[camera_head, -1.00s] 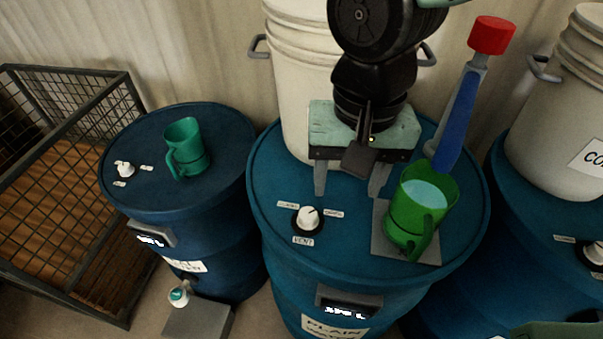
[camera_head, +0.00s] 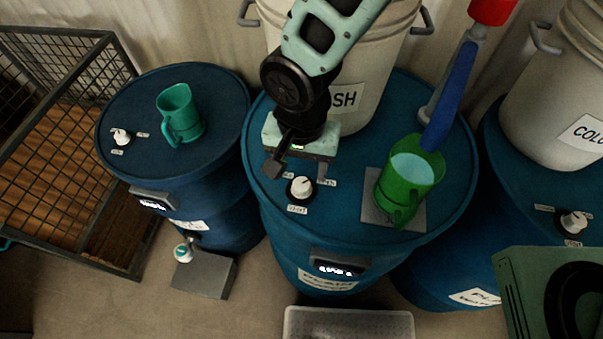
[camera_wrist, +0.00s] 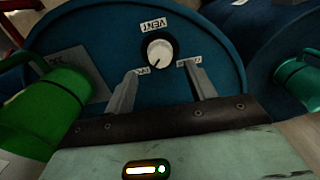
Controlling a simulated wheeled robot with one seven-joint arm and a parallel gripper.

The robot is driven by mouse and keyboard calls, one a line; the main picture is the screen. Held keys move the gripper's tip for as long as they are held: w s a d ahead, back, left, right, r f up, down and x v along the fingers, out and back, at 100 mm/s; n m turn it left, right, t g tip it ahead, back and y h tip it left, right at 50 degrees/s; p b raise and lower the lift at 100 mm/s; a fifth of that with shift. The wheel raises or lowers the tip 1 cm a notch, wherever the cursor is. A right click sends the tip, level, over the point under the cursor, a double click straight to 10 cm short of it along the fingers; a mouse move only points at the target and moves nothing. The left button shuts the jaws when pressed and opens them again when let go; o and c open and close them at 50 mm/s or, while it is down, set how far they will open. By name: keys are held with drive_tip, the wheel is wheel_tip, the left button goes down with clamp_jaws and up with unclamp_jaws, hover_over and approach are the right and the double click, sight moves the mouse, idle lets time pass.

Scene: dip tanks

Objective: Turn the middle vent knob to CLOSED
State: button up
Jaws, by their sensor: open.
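The middle vent knob (camera_head: 300,188) is a white dial on a black ring on top of the middle blue barrel (camera_head: 262,165). Small labels sit on both sides of it and a VENT label below it. In the wrist view the knob (camera_wrist: 160,50) stands just beyond my fingertips, and its dark pointer mark aims toward the lower left. The side labels are too blurred or covered to read. My gripper (camera_wrist: 160,75) is open and empty, its two fingers apart with the knob centred between and beyond them. In the head view my gripper (camera_head: 298,168) is just behind the knob.
A green jug (camera_head: 408,190) with liquid stands on a grey plate right of the knob. A blue-handled tool (camera_head: 452,95) with a red end leans behind it. A white bucket (camera_head: 385,85) is behind my arm. Left and right barrels have similar knobs (camera_head: 121,137), (camera_head: 572,222).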

sight(302, 184)
drive_tip(key=shift+f+p, duration=0.7)
drive_tip(key=shift+f, duration=2.25)
drive_tip(key=c, duration=1)
